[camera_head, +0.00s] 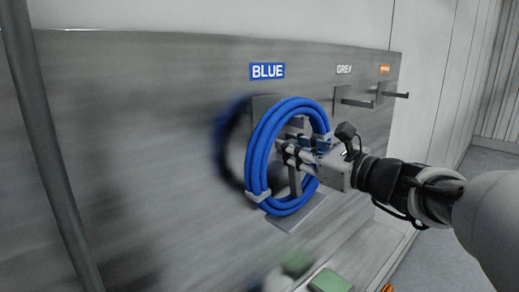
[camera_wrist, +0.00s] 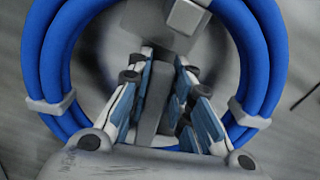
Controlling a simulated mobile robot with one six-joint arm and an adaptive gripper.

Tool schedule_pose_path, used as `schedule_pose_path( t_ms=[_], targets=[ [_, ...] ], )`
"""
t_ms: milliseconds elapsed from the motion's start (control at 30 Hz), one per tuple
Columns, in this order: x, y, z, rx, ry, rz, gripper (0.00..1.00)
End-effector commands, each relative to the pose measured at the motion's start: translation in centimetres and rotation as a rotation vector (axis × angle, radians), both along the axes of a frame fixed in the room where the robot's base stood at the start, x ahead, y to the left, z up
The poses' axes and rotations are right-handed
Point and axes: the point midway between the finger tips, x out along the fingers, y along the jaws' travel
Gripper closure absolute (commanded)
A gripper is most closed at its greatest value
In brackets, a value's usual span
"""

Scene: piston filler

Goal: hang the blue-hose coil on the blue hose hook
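The blue-hose coil (camera_head: 255,150) is a ring of several blue loops with light grey clips. It stands upright in front of the grey wall panel, below the BLUE label (camera_head: 267,71). My gripper (camera_head: 291,150) is inside the ring, its fingers either side of a grey bar (camera_wrist: 153,105) that crosses the coil's middle. The fingers appear shut on this bar, and the ring sits evenly around them in the wrist view. A grey plate (camera_head: 264,104) shows behind the coil's top. The blue hose hook is mostly hidden; whether the coil rests on it I cannot tell.
A hook under the GREY label (camera_head: 344,70) and another under the orange label (camera_head: 384,69) stick out empty to the right. A green object (camera_head: 330,281) lies low at the front. A grey post (camera_head: 48,145) stands at the left.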

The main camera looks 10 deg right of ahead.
Motion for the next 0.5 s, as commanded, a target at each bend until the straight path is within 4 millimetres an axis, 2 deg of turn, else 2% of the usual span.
schedule_pose_path(
  t_ms=[267, 500],
  targets=[
    [0.02, -0.04, -0.05, 0.0, 0.001, -0.001, 0.6],
    [0.03, -0.06, -0.15, -0.001, 0.003, -0.002, 0.59]
  ],
)
